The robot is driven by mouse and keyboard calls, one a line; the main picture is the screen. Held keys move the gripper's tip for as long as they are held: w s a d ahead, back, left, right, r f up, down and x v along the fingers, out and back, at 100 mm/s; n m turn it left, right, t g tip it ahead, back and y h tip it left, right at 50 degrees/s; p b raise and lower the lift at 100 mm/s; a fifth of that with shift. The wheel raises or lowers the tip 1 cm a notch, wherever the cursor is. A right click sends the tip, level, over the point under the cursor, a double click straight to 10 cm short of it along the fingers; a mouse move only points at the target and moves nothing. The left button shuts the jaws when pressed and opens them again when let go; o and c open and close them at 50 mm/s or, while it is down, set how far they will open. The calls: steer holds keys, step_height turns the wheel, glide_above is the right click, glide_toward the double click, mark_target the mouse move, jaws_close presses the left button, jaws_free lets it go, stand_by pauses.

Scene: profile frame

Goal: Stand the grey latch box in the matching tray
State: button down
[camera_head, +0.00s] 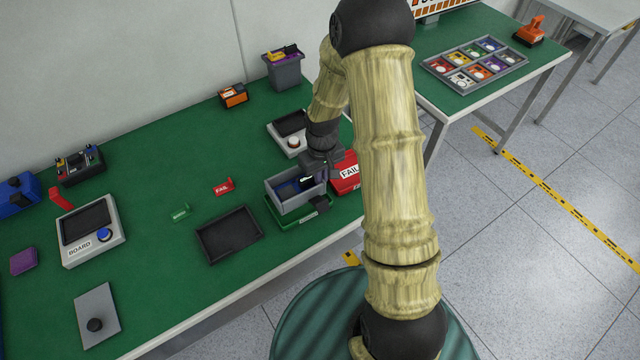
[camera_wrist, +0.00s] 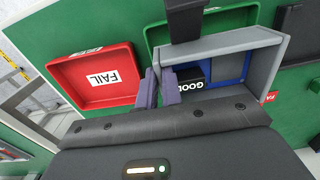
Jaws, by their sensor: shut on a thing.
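The grey latch box (camera_head: 283,197) is an open box with a blue inside; it also shows in the wrist view (camera_wrist: 222,43). A black piece lettered GOOD (camera_wrist: 192,84) shows inside it. A dark latch-like part (camera_wrist: 185,20) sticks out past one wall. My gripper (camera_head: 316,172) is shut on a box wall, its two purple-grey fingers (camera_wrist: 159,88) either side of it. The box is over a green tray (camera_head: 284,224), whose rim (camera_wrist: 150,38) shows beyond the box. I cannot tell whether the box touches the tray floor. The red FAIL tray (camera_wrist: 95,76) is beside it.
An empty dark tray (camera_head: 229,235) lies left of the green tray. A small red FAIL sign (camera_head: 224,187) and green sign (camera_head: 180,211) stand behind it. A white device (camera_head: 290,142) is behind the box. The BOARD unit (camera_head: 90,231) is farther left.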

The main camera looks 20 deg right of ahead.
steer(key=shift+s+d+f, duration=0.1)
steer(key=shift+f, duration=2)
steer(key=c, duration=1.6)
jaws_free()
steer(key=shift+o, duration=0.2)
step_height(320, 180, up, 12)
steer(key=shift+f+b, duration=0.25)
steer(key=shift+b, duration=0.2)
steer(key=shift+r, duration=0.35)
